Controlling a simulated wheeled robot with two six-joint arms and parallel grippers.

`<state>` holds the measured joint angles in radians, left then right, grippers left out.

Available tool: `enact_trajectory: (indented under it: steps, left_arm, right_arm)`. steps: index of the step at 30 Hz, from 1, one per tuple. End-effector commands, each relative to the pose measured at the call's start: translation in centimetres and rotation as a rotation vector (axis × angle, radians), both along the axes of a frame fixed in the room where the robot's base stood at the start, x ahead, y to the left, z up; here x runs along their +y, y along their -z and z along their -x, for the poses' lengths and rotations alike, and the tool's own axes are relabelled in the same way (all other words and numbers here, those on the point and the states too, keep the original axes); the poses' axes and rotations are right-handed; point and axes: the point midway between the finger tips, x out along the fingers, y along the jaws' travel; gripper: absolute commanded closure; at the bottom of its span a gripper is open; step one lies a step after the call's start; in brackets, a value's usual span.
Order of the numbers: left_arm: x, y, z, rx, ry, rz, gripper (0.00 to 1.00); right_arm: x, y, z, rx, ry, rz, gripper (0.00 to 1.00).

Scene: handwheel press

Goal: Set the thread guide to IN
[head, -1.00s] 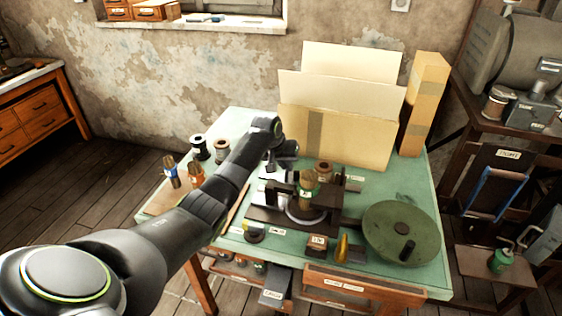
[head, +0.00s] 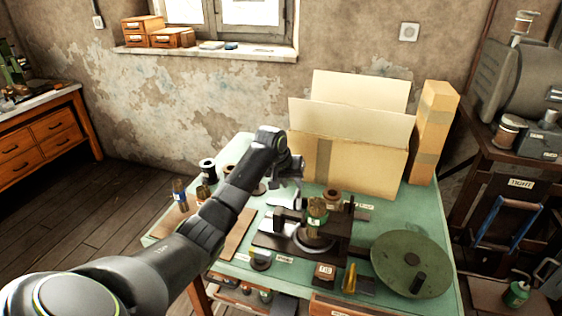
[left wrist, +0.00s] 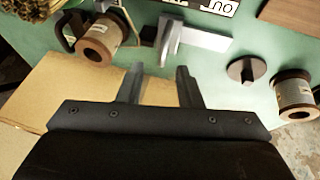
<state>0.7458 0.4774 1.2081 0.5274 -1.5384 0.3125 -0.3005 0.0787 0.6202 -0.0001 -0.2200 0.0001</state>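My left gripper (head: 290,178) is above the back part of the green table, just behind the press (head: 295,240). In the left wrist view the gripper (left wrist: 160,85) is open, with nothing between its two fingers. A grey upright lever (left wrist: 168,42) on a pale bar (left wrist: 205,38) lies ahead of the fingertips, apart from them. This seems to be the thread guide. A white label (left wrist: 208,5) that appears to read OUT, upside down, is beyond it. I cannot tell the guide's setting. My right gripper is not in view.
A green handwheel (head: 410,262) is at the right. Spools flank the lever, one left (left wrist: 98,42) and one right (left wrist: 295,92). A dark round knob (left wrist: 247,70) is between.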

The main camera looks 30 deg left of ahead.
Motion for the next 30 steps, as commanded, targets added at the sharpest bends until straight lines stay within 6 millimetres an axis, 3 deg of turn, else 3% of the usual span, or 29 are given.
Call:
enact_trajectory:
  steps: [9,15,21,30]
  left_arm:
    - [0.6,-6.4,2.9,-0.005,0.001,-0.003,0.68]
    - [0.8,-9.5,4.3,-0.001,0.001,-0.001,0.68]
    - [0.9,-10.8,4.9,0.001,0.0,0.0,0.68]
    - [0.8,-10.8,5.0,0.001,0.001,0.001,0.68]
  right_arm:
    - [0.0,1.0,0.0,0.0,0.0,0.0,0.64]
    - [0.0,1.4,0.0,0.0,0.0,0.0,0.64]
    - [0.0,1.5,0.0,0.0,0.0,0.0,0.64]
    - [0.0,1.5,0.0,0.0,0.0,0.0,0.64]
